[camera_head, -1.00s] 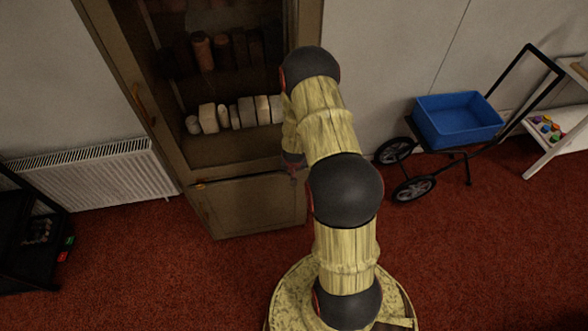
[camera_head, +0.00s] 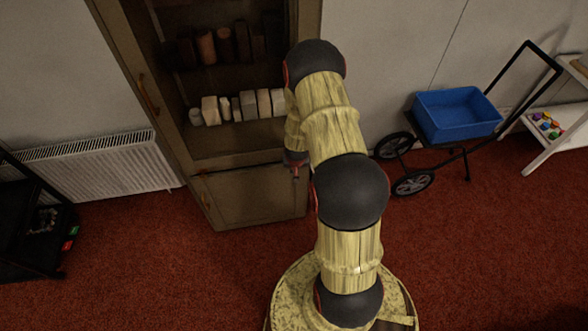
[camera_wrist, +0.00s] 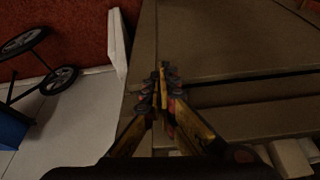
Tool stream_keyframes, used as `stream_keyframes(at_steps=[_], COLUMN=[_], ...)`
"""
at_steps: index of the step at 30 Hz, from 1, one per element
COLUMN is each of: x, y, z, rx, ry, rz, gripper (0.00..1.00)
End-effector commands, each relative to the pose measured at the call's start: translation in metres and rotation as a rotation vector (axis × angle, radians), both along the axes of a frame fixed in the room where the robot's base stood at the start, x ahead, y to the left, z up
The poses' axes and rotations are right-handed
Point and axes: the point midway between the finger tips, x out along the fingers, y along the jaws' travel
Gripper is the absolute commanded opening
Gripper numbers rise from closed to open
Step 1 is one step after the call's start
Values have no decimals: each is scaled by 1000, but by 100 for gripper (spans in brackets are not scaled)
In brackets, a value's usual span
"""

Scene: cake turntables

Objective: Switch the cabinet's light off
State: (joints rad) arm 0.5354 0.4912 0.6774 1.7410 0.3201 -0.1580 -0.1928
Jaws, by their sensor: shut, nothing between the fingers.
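The brown wooden cabinet (camera_head: 240,200) stands against the wall at the upper left of the head view, and its shelves look dim. My arm covers part of its right side. My gripper (camera_head: 296,172) shows small at the cabinet's right front edge, near the top of the lower door. In the wrist view my gripper (camera_wrist: 165,82) is shut and empty, its fingertips in front of the cabinet's brown front (camera_wrist: 225,40). I cannot tell whether the tips touch it. I cannot make out a light switch; it may be hidden behind my fingers or arm.
Pale and brown objects (camera_head: 240,106) stand on the cabinet shelves. A white radiator (camera_head: 100,168) is left of the cabinet. A cart with a blue bin (camera_head: 458,115) and a white shelf (camera_head: 560,130) stand to the right. Red carpet (camera_head: 160,275) is open in front.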

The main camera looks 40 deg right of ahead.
Motion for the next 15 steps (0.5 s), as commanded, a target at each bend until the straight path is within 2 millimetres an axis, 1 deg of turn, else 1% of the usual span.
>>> stream_keyframes(at_steps=[1,9,12,15], x=[-4,-20,-24,-27], y=[2,9,11,12], z=[10,52,62,68], rx=[1,2,2,2], ry=[2,2,3,3], rz=[0,-1,0,0], gripper=[0,0,0,0])
